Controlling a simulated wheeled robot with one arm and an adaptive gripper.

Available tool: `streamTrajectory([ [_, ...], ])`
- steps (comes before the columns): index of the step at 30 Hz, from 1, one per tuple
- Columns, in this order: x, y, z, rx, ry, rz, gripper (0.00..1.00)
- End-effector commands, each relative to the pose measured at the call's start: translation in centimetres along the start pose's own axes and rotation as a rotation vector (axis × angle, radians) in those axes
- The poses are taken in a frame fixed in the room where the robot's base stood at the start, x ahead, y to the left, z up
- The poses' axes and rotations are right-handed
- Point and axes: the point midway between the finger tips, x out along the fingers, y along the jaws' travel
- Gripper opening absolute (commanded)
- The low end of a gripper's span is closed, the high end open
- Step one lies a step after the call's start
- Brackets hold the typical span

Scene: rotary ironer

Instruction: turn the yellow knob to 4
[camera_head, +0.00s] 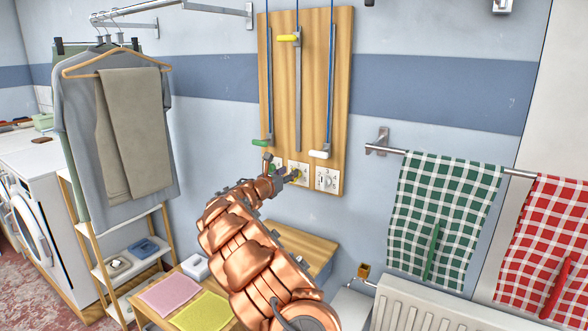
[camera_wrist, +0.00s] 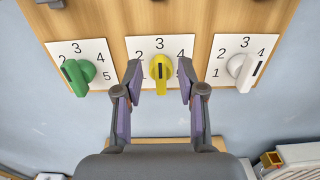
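The yellow knob (camera_wrist: 160,68) sits on a white dial plate (camera_wrist: 183,45) on the wooden board. Its handle stands upright in the wrist view, with a dark mark on it, and points to about 3. The numeral 4 is to its upper right, and 5 shows partly behind a finger. My gripper (camera_wrist: 160,79) is open, with one finger on each side of the yellow knob and a visible gap on both sides. In the head view my gripper (camera_head: 281,169) is at the board and covers part of the dials.
A green knob (camera_wrist: 78,77) is to the left, its handle tilted toward 2. A white knob (camera_wrist: 243,72) is to the right, tilted toward 4. Above hang pulls with green, yellow and white handles. A radiator (camera_head: 430,308) and checked towels (camera_head: 440,210) are at the right.

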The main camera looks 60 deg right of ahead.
Motion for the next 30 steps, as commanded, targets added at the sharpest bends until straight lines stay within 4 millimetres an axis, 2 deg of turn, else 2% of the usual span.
streamTrajectory([
  [6, 2.3, -0.1, -0.1, 0.001, 0.003, -0.001, 0.4],
  [12, 3.6, 0.0, 0.2, 0.003, -0.001, 0.0, 0.4],
  [26, 4.2, -0.1, 0.1, 0.001, -0.001, -0.001, 0.4],
  [30, 4.2, -0.1, 0.1, 0.001, -0.001, -0.001, 0.28],
])
